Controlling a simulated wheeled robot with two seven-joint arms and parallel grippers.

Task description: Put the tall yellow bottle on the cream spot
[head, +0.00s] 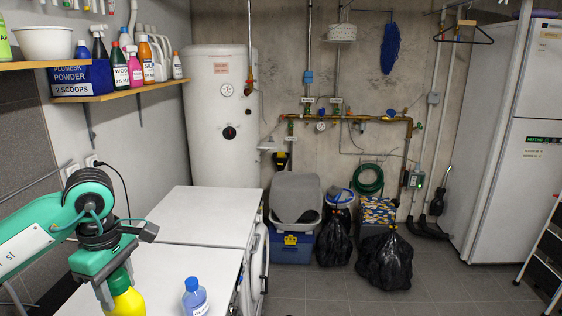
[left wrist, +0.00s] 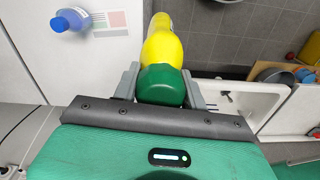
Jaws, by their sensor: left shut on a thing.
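The tall yellow bottle (head: 127,303) has a dark green cap and hangs below my left gripper (head: 112,277), at the lower left of the head view. In the left wrist view the left gripper (left wrist: 160,90) has its fingers on both sides of the green cap, with the yellow body (left wrist: 160,46) reaching away beyond them. The bottle's lower end is cut off in the head view. A card with pale, pink and green patches (left wrist: 108,20) lies on the white top in the left wrist view. I cannot tell whether a patch there is the cream spot. My right gripper is out of view.
A blue bottle (head: 195,300) stands on the white machine top (head: 160,268); it also shows in the left wrist view (left wrist: 68,20). A second white top (head: 205,212) lies behind, clear. A shelf (head: 120,93) with cleaning bottles is above on the left wall.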

